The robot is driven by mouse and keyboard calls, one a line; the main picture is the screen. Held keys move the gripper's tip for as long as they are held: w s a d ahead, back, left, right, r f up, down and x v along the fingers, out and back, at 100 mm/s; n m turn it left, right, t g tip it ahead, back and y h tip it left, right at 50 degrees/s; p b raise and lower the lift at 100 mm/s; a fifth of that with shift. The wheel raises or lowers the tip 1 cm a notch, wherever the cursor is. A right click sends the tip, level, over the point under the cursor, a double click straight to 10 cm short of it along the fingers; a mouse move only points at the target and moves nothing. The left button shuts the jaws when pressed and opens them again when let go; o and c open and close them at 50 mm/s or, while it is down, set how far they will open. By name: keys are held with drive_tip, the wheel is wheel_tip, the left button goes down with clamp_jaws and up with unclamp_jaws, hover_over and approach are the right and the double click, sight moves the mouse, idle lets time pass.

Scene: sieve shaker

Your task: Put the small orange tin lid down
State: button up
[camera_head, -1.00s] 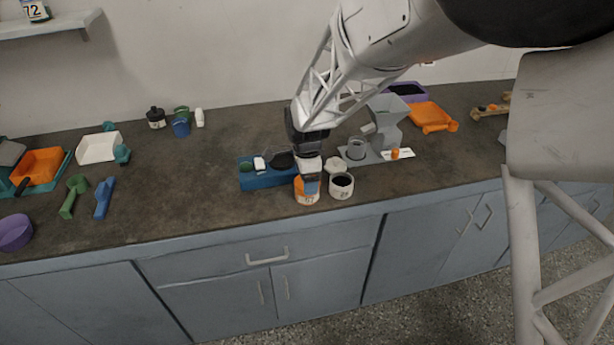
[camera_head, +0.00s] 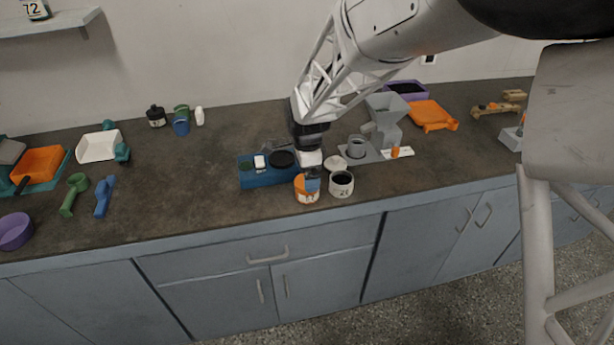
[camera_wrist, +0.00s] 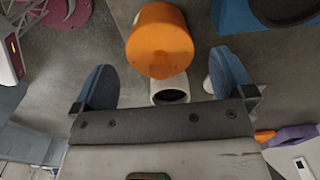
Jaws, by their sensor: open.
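A small orange-topped tin with a white label (camera_head: 306,195) stands on the counter, in front of the blue rack. In the wrist view its orange top (camera_wrist: 160,42) shows ahead of and between my spread fingers. I cannot tell the lid's edge from the tin below it. An open white tin with a dark inside (camera_head: 341,188) stands just to its right; it also shows in the wrist view (camera_wrist: 169,93). My gripper (camera_head: 312,178) is open, with blue fingers, just above the orange-topped tin. Nothing shows gripped between the fingers in the wrist view (camera_wrist: 160,75).
A blue rack (camera_head: 258,179) with small items stands behind and to the left. A grey machine (camera_head: 386,118) is behind to the right, near an orange tray (camera_head: 430,114). Scoops (camera_head: 103,196) lie at left. The counter between the scoops and the rack is clear.

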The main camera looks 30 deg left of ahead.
wheel_tip(320, 180, up, 11)
idle(0.5)
idle(0.8)
drive_tip(key=s+d+r+n+t, duration=0.15)
drive_tip(key=d+r, duration=0.35)
drive_tip(key=d, duration=1)
drive_tip(key=d+r+n+g, duration=0.15)
drive_tip(key=d+r, duration=0.25)
drive_tip(key=d, duration=1.1)
drive_tip(key=s+d+n+t, duration=0.1)
drive_tip(key=s+d+n, duration=0.2)
drive_tip(key=s+d, duration=0.7)
drive_tip(key=s+d+f+n+t, duration=0.1)
drive_tip(key=s+d+n, duration=0.1)
drive_tip(key=s+d, duration=0.7)
drive_tip(key=shift+s+d+f+n+t, duration=0.3)
drive_tip(key=shift+s+d+n, duration=0.1)
drive_tip(key=shift+d, duration=2.4)
